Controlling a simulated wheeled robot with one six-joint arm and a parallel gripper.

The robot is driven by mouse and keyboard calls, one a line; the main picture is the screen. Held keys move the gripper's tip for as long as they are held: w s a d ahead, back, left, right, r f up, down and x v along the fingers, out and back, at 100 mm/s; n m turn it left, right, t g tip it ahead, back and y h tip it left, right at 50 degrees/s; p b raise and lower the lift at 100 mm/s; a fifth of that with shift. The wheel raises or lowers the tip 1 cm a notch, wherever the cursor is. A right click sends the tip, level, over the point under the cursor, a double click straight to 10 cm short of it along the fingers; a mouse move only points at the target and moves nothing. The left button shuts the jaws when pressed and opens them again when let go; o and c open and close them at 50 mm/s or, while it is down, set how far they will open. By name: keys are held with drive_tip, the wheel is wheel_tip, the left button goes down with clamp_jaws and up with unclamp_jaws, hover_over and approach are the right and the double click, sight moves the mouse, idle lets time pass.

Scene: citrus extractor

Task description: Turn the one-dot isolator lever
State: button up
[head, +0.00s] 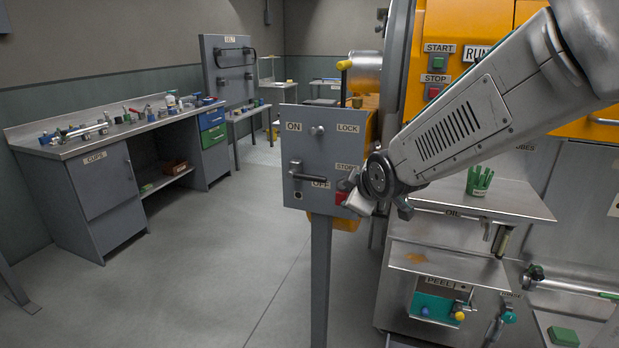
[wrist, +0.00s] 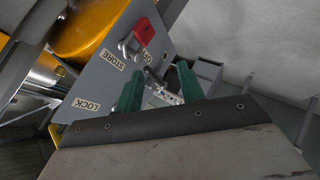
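The isolator panel (head: 325,130) is a grey upright plate on a post, with ON, OFF, LOCK and STORE labels. Its lever (head: 308,174) has a dark handle lying nearly level, pointing right towards OFF. One black dot (head: 298,195) shows below its pivot. A red block (wrist: 144,32) is on the panel by STORE; it is partly hidden in the head view. In the wrist view, my gripper (wrist: 157,80) has its two green fingers apart, in front of the panel's edge. A metallic part shows between and beyond them; I cannot tell if it is the lever. In the head view the fingers are hidden.
The orange and steel machine (head: 580,190) with shelves stands close on the right. A yellow-ended handle (head: 344,65) sticks out above the panel. A cluttered workbench (head: 75,145) is at the left. The floor (head: 230,270) between bench and panel is clear.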

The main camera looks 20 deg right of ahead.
sight(311, 177)
drive_tip(key=w+a+f+n+t+y, duration=0.1)
drive_tip(key=w+n+t, duration=0.1)
drive_tip(key=w, duration=0.2)
drive_tip(key=w+a+f+n+t+y, duration=0.1)
drive_tip(key=w+n+t, duration=0.1)
drive_tip(key=w+n, duration=0.1)
drive_tip(key=w+a+f+n+t, duration=0.1)
drive_tip(key=w+n, duration=0.1)
drive_tip(key=w, duration=0.2)
drive_tip(key=shift+w+n+t+y, duration=0.4)
drive_tip(key=x, duration=0.7)
drive_tip(key=shift+w, duration=0.35)
drive_tip(key=shift+c, duration=0.3)
